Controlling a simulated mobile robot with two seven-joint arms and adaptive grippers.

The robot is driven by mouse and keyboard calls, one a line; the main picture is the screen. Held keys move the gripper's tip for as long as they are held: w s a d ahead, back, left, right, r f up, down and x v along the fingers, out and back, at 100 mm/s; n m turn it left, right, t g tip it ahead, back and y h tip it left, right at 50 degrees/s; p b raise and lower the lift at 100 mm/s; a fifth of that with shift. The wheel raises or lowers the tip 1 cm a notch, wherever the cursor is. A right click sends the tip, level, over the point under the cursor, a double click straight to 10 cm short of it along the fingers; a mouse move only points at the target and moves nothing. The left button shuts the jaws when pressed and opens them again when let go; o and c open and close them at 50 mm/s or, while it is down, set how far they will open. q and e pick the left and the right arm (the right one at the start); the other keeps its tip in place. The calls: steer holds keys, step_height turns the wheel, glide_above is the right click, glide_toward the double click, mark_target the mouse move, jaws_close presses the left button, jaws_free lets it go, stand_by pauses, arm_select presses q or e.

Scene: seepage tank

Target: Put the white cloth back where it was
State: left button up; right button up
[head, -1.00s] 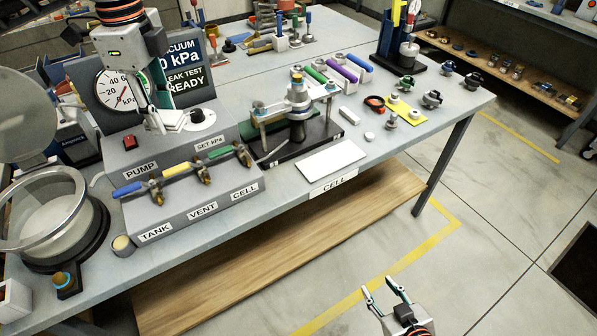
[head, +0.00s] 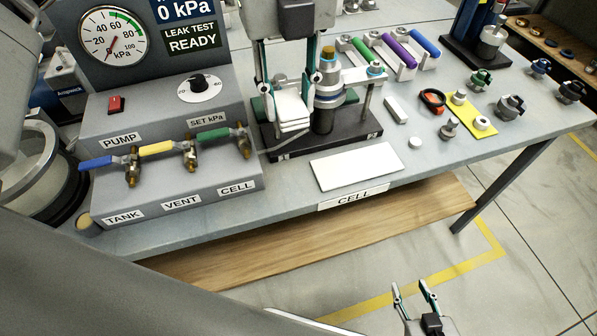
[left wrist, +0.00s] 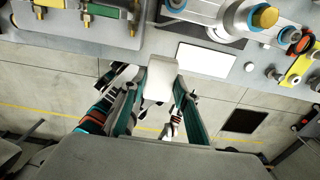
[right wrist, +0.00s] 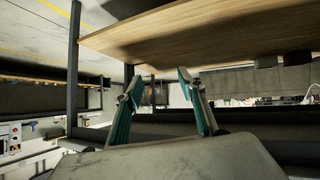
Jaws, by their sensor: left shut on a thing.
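The white cloth (head: 292,112), a small folded stack, hangs between the fingers of my left gripper (head: 287,92), in front of the cell stand. In the left wrist view the cloth (left wrist: 160,78) sits between the two fingers of my left gripper (left wrist: 155,100). The cloth appears clear of the table. A flat white rectangular pad (head: 355,166) lies on the table behind the CELL label; it also shows in the left wrist view (left wrist: 206,60). My right gripper (head: 416,292) is open and empty, low over the floor in front of the table; its parted fingers show in the right wrist view (right wrist: 158,95).
The cell stand (head: 345,135) with its metal column is right beside the cloth. The valve box (head: 175,190) with coloured handles stands to the left. Coloured-handled tools (head: 395,50), a yellow plate (head: 478,122) and small fittings lie to the right.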

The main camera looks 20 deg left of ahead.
mark_target(291, 184)
arm_select(q)
step_height(291, 184, down, 19)
steer(key=shift+r+b, duration=0.2)
steer(key=shift+b, duration=0.5)
steer(key=shift+f, duration=0.2)
steer(key=o, duration=0.7)
steer(key=shift+r, duration=0.15)
step_height(291, 184, up, 12)
steer(key=shift+r+p, duration=0.1)
steer(key=shift+p, duration=0.4)
